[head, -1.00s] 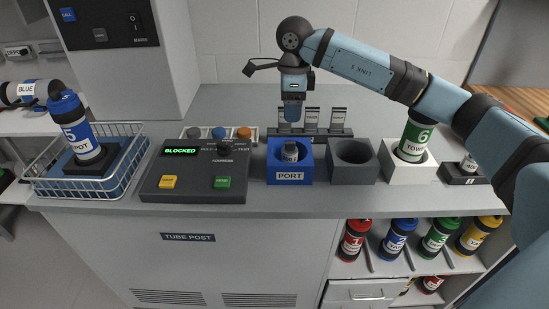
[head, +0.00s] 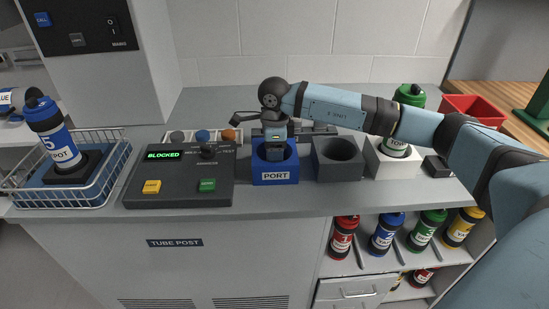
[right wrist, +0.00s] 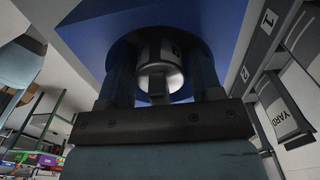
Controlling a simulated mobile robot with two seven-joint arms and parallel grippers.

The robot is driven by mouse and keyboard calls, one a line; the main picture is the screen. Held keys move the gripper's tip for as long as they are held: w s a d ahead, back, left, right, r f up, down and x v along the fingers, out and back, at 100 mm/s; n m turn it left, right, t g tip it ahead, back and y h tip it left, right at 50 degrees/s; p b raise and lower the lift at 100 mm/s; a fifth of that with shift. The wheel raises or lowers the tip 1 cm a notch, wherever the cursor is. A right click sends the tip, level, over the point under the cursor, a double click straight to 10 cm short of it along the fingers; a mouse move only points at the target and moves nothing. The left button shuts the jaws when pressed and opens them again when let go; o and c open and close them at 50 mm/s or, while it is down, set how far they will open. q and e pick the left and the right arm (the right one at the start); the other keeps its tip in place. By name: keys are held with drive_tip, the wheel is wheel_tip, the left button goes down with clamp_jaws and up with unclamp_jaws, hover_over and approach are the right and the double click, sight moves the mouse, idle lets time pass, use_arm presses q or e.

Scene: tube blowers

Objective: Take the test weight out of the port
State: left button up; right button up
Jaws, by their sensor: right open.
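The blue port block (head: 275,177) stands on the counter, and it also shows in the right wrist view (right wrist: 85,30). My right gripper (head: 275,155) points down into its opening. In the right wrist view the two fingers of my right gripper (right wrist: 160,85) are apart, one on each side of the grey test weight (right wrist: 158,62) in the round hole. I cannot tell whether the fingers touch it. In the head view the gripper hides the weight. My left gripper is not in view.
A control panel (head: 180,188) reading BLOCKED stands left of the port. A dark grey holder (head: 337,175) and a white holder (head: 375,168) with a green carrier (head: 400,130) stand to the right. A wire basket (head: 90,195) holds a blue carrier (head: 52,135).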

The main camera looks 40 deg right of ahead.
drive_tip(key=shift+f, duration=0.2)
drive_tip(key=shift+c, duration=0.3)
drive_tip(key=c, duration=0.7)
drive_tip(key=shift+r, duration=0.1)
